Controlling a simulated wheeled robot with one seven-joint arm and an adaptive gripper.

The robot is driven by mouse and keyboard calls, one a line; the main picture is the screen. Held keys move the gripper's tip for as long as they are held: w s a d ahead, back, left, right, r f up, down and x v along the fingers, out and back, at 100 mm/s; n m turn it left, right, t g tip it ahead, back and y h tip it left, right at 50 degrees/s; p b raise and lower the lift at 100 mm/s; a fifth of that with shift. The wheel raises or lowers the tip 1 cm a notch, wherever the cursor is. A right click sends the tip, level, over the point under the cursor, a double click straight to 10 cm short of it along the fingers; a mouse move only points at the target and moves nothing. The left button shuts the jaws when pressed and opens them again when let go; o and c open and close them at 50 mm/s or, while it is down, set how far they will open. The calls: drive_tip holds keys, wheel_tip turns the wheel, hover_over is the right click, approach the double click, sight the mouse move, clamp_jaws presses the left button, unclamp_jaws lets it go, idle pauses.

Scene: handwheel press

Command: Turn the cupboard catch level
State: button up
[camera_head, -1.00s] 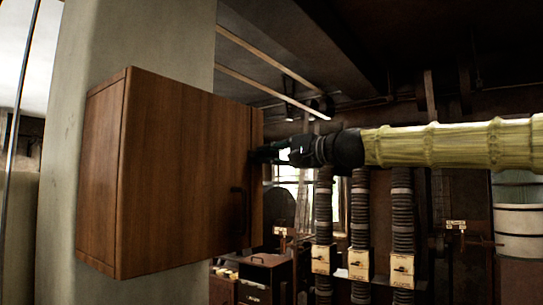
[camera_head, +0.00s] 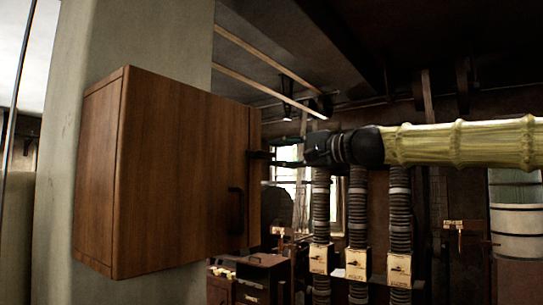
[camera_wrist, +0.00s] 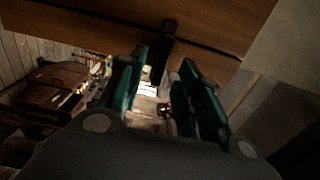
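The brown wooden cupboard (camera_head: 175,170) is on the pale pillar at the left of the head view, its door shut. The catch shows in the wrist view as a dark bar (camera_wrist: 168,28) at the seam between two wooden panels. It looks roughly upright in that picture, but its true angle is hard to tell. My gripper (camera_head: 272,159) is at the cupboard's right edge. In the wrist view its green-padded fingers (camera_wrist: 164,60) are apart, with the catch in line with the gap. I see no clear contact with it.
A dark door handle (camera_head: 236,210) stands out from the cupboard front below the gripper. Ribbed columns with pale switch boxes (camera_head: 358,264) stand behind and below my arm. The space around my gripper looks clear otherwise.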

drive_tip(key=v, duration=0.7)
drive_tip(key=shift+s+d, duration=0.25)
drive_tip(key=shift+d, duration=0.05)
